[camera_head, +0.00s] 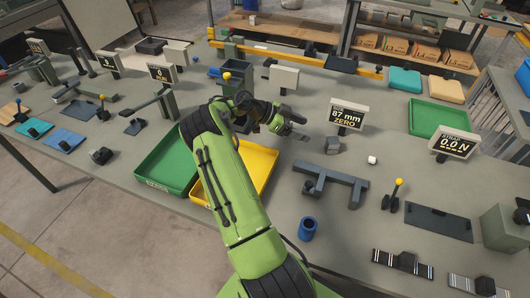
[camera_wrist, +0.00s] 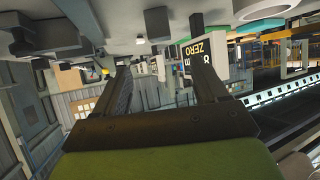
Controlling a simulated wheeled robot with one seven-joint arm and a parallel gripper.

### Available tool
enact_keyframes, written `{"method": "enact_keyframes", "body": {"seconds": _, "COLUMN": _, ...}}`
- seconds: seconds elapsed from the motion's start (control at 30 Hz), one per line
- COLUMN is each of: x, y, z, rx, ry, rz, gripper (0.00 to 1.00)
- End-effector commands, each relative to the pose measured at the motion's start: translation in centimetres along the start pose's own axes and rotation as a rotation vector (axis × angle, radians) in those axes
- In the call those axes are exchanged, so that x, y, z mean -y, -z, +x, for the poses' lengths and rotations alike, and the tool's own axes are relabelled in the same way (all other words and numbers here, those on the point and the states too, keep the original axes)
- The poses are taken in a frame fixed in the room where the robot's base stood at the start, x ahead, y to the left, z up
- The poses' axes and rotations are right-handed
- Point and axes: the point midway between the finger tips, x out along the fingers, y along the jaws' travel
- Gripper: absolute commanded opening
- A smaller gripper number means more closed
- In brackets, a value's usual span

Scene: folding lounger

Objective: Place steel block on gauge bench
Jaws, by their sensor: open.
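A grey block (camera_head: 333,146), which looks like the steel block, stands on the table in front of a sign reading 87 mm ZERO (camera_head: 347,115). A dark blue-grey fixture with side arms (camera_head: 336,180), which may be the gauge bench, lies nearer the front. My gripper (camera_head: 299,127) is open and empty, left of the block and apart from it. In the wrist view, where the scene appears upside down, the block (camera_wrist: 157,23) shows beyond the open fingers (camera_wrist: 160,68), with the sign (camera_wrist: 199,46) to its right.
A small white cube (camera_head: 372,160) lies right of the block. A yellow tray (camera_head: 258,165) and a green tray (camera_head: 165,168) lie beside my arm. A blue cup (camera_head: 307,230) and a yellow-knobbed lever (camera_head: 396,192) stand near the front. A dark plate (camera_head: 438,222) lies at right.

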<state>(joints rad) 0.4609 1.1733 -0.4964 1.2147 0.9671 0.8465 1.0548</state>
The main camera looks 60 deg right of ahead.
Motion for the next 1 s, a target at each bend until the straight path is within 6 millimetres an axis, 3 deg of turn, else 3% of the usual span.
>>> {"method": "enact_keyframes", "body": {"seconds": 0.17, "x": -0.1, "y": 0.2, "z": -0.8, "rx": 0.027, "ry": 0.011, "rz": -0.02, "gripper": 0.72}}
{"method": "enact_keyframes", "body": {"seconds": 0.27, "x": -0.6, "y": 0.8, "z": -3.8, "rx": 0.126, "ry": 0.058, "rz": -0.112, "gripper": 0.72}}
{"method": "enact_keyframes", "body": {"seconds": 0.47, "x": -4.2, "y": 1.4, "z": -12.5, "rx": 0.383, "ry": 0.27, "rz": -0.442, "gripper": 0.72}}
{"method": "enact_keyframes", "body": {"seconds": 0.67, "x": -10.6, "y": 2.1, "z": -20.9, "rx": 0.551, "ry": 0.591, "rz": -0.805, "gripper": 0.72}}
{"method": "enact_keyframes", "body": {"seconds": 0.8, "x": -16.8, "y": 2.7, "z": -25.6, "rx": 0.596, "ry": 0.862, "rz": -1.064, "gripper": 0.72}}
{"method": "enact_keyframes", "body": {"seconds": 1.0, "x": -27.2, "y": 3.5, "z": -29.2, "rx": 0.533, "ry": 1.285, "rz": -1.422, "gripper": 0.72}}
